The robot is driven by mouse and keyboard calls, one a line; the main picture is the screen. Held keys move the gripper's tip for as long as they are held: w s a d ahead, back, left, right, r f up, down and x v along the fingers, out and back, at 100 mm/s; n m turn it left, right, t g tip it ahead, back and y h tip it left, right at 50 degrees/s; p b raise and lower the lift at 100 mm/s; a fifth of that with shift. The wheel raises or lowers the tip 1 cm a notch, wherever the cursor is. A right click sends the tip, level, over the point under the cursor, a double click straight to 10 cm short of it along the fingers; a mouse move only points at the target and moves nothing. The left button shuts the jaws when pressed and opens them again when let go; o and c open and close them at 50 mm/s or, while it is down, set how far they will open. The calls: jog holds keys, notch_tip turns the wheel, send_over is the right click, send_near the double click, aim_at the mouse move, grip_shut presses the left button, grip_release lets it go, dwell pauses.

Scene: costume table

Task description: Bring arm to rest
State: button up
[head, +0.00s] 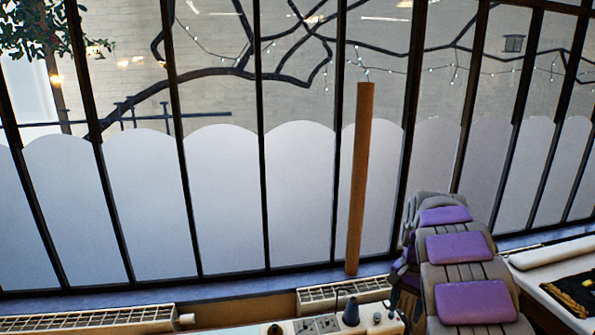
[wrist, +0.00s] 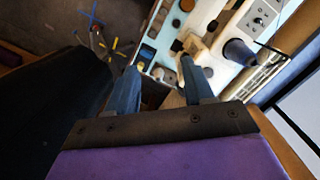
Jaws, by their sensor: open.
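In the wrist view my gripper (wrist: 160,66) has its two dark blue fingers spread apart. No thing is held between them. The fingers reach over a pale table (wrist: 202,22) crowded with small items. In the head view my purple-and-grey arm stands at the lower right, in front of the window and above the table. The fingertips cannot be made out clearly there.
A dark cone-shaped thing (head: 350,312) stands on the table, close to my arm. A tall brown post (head: 360,180) leans by the window. White radiators (head: 95,320) run below the sill. A white tray-like surface (head: 550,252) lies at right. Air before the window's left is clear.

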jog(key=s+a+r+n+b, duration=0.1)
jog(key=s+a+b, duration=0.15)
jog(key=s, duration=0.55)
jog(key=s+a+r+n+b, duration=0.15)
jog(key=s+a, duration=0.25)
jog(key=s, duration=0.5)
jog(key=s+a+f+n, duration=0.2)
jog(key=s, duration=0.5)
jog(key=s+a+f+n+b, duration=0.1)
jog(key=s+a+f, duration=0.1)
jog(key=s, duration=0.6)
jog(key=s+a+f+n+b, duration=0.1)
jog(key=s+a+f+n, duration=0.1)
jog(key=s, duration=0.5)
jog(key=shift+s+f+n+g+h, duration=0.25)
jog(key=shift+f+n+g+h, duration=0.1)
jog(key=shift+f+h, duration=0.1)
jog(key=shift+w, duration=0.1)
